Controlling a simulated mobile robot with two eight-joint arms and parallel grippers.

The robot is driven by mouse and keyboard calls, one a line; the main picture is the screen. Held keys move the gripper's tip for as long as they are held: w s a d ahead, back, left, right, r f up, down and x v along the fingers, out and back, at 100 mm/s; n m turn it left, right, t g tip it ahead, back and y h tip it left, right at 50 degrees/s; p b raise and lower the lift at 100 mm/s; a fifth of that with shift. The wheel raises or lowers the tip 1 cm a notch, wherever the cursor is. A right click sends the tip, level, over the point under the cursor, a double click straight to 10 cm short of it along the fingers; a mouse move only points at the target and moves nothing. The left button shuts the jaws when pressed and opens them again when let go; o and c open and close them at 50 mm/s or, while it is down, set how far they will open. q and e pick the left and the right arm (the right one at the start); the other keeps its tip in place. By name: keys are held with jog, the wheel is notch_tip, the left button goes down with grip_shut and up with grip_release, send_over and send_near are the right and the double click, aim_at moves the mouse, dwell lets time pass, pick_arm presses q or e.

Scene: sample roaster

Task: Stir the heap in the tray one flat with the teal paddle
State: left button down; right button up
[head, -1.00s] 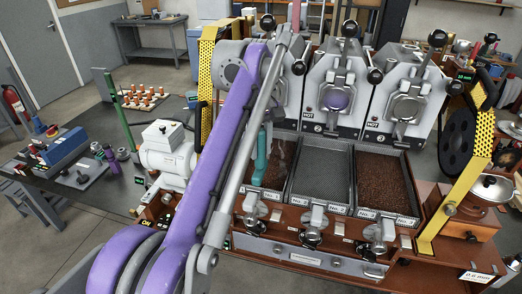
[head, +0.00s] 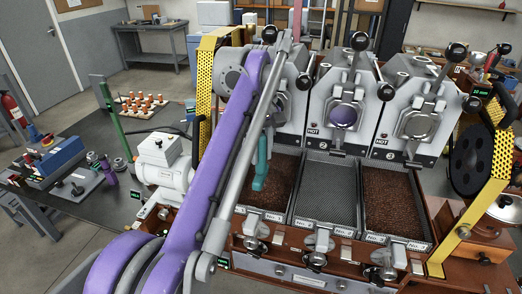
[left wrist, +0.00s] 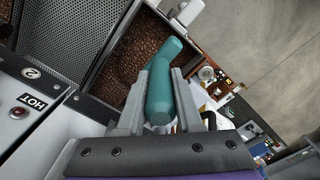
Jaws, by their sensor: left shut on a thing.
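The teal paddle (head: 261,172) hangs down at tray one, partly hidden behind my purple arm in the head view. In the left wrist view my left gripper (left wrist: 158,100) is shut on the teal paddle (left wrist: 163,75), and the paddle's far end is over the brown beans. Tray one (head: 286,215) is the leftmost of three trays and holds brown beans (head: 280,185). The beans also show in the left wrist view (left wrist: 140,45). I cannot tell whether the paddle touches them. My right gripper is not in view.
Tray two (head: 322,210), in the middle, is an empty mesh. Tray three (head: 392,200) holds brown beans. The roaster heads (head: 340,105) marked HOT stand just behind the trays. A yellow perforated guard (head: 490,180) stands at the right, and a white motor (head: 160,165) at the left.

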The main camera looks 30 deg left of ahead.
aim_at(262, 173)
pick_arm(q)
notch_tip(262, 173, down, 4)
jog(key=shift+r+b, duration=0.15)
jog(key=shift+b, duration=0.55)
jog(key=shift+f+b, duration=1.1)
jog(key=shift+f, duration=1.4)
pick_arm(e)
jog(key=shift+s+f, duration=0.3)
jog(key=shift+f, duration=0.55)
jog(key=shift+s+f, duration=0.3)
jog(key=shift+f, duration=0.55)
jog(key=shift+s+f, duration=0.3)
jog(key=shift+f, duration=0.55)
pick_arm(q)
jog(key=d, duration=0.2)
jog(key=w+d+p, duration=0.1)
jog(key=d, duration=0.2)
jog(key=shift+w+d, duration=0.2)
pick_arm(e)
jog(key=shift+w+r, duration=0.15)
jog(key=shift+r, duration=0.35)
pick_arm(q)
jog(key=s+a, duration=0.2)
jog(key=a, duration=0.8)
jog(key=shift+s+a+p, duration=0.3)
jog(key=shift+a+p, duration=0.05)
jog(key=shift+p, duration=0.05)
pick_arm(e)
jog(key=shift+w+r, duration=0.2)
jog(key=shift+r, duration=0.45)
